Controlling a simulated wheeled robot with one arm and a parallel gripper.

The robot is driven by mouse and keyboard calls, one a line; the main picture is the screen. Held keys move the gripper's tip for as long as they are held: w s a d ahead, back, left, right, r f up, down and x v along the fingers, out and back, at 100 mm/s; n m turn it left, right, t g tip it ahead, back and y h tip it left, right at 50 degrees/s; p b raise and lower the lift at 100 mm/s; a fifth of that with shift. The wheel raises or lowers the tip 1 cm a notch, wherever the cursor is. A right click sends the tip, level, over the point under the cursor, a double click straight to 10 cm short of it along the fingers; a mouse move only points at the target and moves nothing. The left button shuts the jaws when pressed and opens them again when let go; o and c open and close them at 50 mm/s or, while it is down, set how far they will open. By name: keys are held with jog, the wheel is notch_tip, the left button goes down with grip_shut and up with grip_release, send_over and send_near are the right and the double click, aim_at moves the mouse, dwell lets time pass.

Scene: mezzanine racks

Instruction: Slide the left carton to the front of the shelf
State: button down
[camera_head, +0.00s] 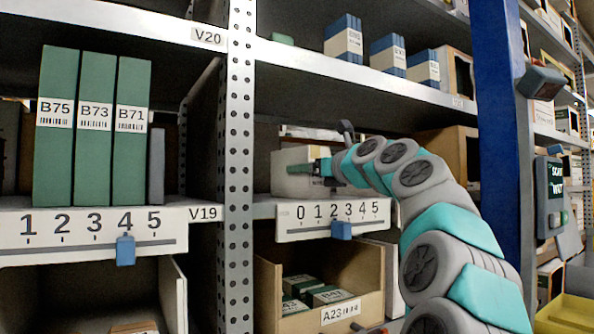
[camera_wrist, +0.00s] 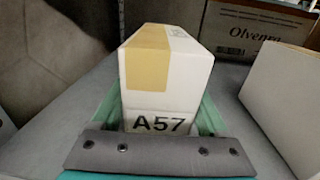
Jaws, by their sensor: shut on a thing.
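The left carton (camera_wrist: 165,75) is white with a yellow band over its top and the label A57 on its front. In the wrist view it stands upright between the two green fingers of my gripper (camera_wrist: 160,115), which is shut on its sides. In the head view the carton (camera_head: 292,172) sits on the shelf (camera_head: 262,208) behind the 0-to-5 scale. My gripper (camera_head: 322,170) reaches it from the right there, and my arm hides part of the shelf.
Another white carton (camera_wrist: 290,105) stands to the right, with a gap between. A brown Olvenza-like box (camera_wrist: 250,28) is behind. A perforated post (camera_head: 238,150) stands left of the bay. A blue marker (camera_head: 341,230) sits on the scale.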

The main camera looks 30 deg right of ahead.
jog(key=shift+s, duration=1.15)
grip_release()
jog(key=s, duration=0.8)
jog(key=shift+d, duration=0.4)
